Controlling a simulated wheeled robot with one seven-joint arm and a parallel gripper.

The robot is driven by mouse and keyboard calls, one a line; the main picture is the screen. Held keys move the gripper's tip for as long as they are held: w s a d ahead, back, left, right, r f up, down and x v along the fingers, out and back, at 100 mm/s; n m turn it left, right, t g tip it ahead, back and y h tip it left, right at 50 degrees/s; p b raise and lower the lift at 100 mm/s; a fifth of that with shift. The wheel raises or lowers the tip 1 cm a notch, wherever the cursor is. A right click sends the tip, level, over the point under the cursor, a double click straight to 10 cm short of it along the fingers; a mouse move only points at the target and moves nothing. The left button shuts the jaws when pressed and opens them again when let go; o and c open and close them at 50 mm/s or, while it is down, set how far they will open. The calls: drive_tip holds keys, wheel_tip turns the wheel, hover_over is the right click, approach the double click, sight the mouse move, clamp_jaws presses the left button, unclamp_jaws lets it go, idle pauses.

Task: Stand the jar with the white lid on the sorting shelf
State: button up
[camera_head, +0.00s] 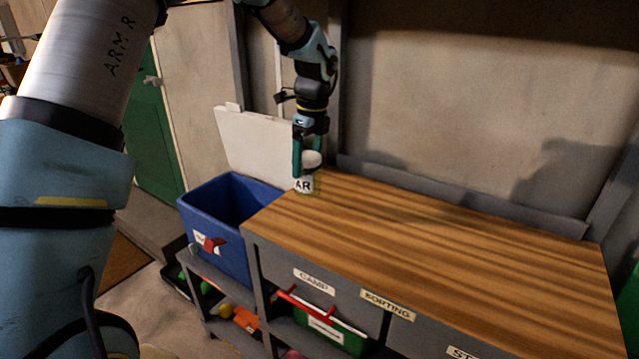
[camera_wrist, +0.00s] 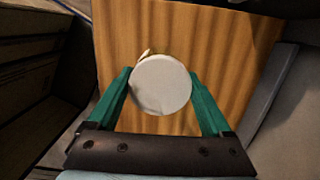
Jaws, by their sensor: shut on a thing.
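The jar with the white lid (camera_head: 304,184) is at the far left corner of the wooden top of the sorting shelf (camera_head: 430,235). It looks upright, and part of a label reading "AR" faces the camera. My gripper (camera_head: 306,165) points down from above and is shut on the jar. In the wrist view the round white lid (camera_wrist: 160,85) sits between the two green fingers of my gripper (camera_wrist: 160,100), with wood behind it. I cannot tell whether the jar's base touches the wood.
A blue bin (camera_head: 225,215) with a raised white lid (camera_head: 255,140) stands left of the shelf. Labelled drawers and a green box (camera_head: 320,335) are below the top. A grey ledge (camera_head: 460,205) runs along the back wall. The rest of the wooden top is clear.

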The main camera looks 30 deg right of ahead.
sight(307, 182)
drive_tip(key=shift+f+p, duration=0.65)
drive_tip(key=shift+f, duration=2.25)
drive_tip(key=shift+f, duration=0.1)
drive_tip(key=o, duration=1.3)
drive_tip(key=r+b, duration=0.1)
drive_tip(key=r, duration=0.3)
drive_tip(key=s+r, duration=0.1)
drive_tip(key=r, duration=0.3)
drive_tip(key=r+b, duration=0.1)
drive_tip(key=r, duration=0.3)
drive_tip(key=shift+s+d+r+b, duration=0.1)
drive_tip(key=shift+s+d+b, duration=0.05)
drive_tip(key=shift+d+b, duration=0.2)
